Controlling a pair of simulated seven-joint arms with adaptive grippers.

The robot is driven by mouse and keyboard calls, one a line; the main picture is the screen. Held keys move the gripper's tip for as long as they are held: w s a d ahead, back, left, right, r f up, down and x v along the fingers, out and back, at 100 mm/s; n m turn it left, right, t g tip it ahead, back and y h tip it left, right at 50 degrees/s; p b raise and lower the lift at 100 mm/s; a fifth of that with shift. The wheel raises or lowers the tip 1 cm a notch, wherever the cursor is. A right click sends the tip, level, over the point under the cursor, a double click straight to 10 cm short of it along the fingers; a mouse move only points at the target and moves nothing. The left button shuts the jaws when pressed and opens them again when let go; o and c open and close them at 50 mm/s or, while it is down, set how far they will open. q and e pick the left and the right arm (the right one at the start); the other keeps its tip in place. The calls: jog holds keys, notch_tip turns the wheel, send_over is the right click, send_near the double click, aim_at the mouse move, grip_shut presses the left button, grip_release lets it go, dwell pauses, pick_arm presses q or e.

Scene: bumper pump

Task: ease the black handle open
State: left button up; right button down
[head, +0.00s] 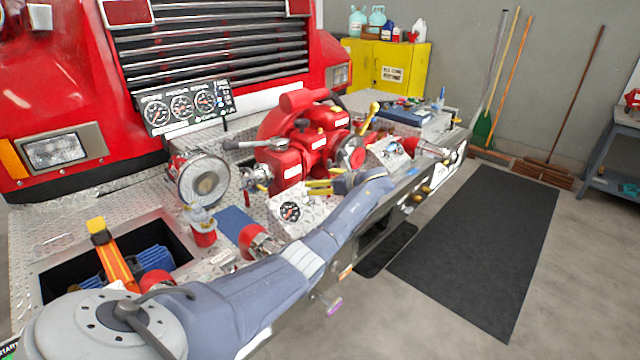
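The red pump (300,150) is mounted on the silver deck of the fire truck's bumper. My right gripper is not in view.
A gauge panel (186,106) stands behind the handle, and a round silver-rimmed cap (203,178) is below left of it. An open deck well (60,285) holds an orange tool and blue hose. A dark mat (480,250) covers the floor at right.

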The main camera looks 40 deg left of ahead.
pick_arm(q)
jog(key=shift+o, duration=0.5)
jog(key=shift+a+f, duration=0.1)
jog(key=shift+a, duration=0.05)
jog(key=v, duration=1.2)
dwell(0.3)
